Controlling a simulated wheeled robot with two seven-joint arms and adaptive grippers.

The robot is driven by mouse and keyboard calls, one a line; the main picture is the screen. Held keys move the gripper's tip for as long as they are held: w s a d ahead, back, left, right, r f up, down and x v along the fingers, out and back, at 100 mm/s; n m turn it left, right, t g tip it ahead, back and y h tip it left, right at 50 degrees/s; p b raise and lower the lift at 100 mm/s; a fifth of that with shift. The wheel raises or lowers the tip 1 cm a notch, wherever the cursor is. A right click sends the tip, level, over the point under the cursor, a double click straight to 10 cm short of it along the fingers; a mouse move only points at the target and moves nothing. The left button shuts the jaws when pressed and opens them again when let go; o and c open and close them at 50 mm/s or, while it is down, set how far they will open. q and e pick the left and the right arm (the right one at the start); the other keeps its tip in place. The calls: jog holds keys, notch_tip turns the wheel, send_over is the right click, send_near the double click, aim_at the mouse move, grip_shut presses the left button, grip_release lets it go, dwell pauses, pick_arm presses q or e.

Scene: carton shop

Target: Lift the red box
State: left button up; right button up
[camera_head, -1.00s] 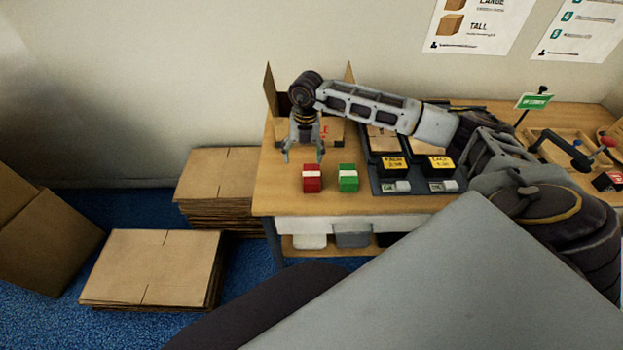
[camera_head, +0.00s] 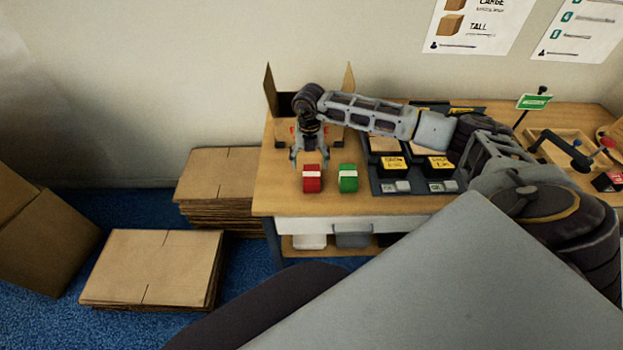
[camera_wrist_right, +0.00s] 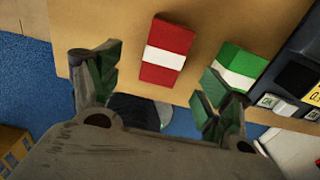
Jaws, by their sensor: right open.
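The red box (camera_head: 312,180) has a white band and stands on the wooden table near its front left. It also shows in the right wrist view (camera_wrist_right: 169,50), just beyond the fingertips. My right gripper (camera_head: 311,160) points down above and slightly behind the red box in the head view. In the right wrist view my right gripper (camera_wrist_right: 155,80) is open, with nothing between its fingers. The right finger there overlaps part of the green box's near side. My left gripper is not seen.
A green box (camera_head: 348,179) with a white band stands close to the right of the red one. Black trays with yellow labels (camera_head: 394,163) lie further right. An open carton (camera_head: 337,134) stands behind the gripper. Stacked flat cardboard (camera_head: 150,266) lies on the blue floor.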

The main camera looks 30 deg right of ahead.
aim_at(311, 174)
notch_tip(311, 174, down, 4)
jog(key=shift+r, duration=0.1)
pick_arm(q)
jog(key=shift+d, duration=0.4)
pick_arm(e)
jog(key=shift+f, duration=0.25)
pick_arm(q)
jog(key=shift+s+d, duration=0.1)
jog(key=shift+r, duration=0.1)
pick_arm(e)
jog(key=shift+f, duration=0.1)
jog(key=shift+s+d+f+p, duration=0.1)
jog(key=shift+d+f+p, duration=0.1)
jog(key=shift+f, duration=1.1)
jog(key=shift+d+f+p, duration=0.1)
jog(key=shift+f+p, duration=0.05)
jog(key=shift+f, duration=1.1)
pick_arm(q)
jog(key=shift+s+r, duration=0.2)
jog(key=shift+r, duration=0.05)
pick_arm(e)
jog(key=shift+c, duration=0.3)
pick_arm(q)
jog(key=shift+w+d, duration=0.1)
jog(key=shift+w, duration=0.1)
pick_arm(e)
jog(key=c, duration=1.1)
jog(key=shift+r, duration=0.1)
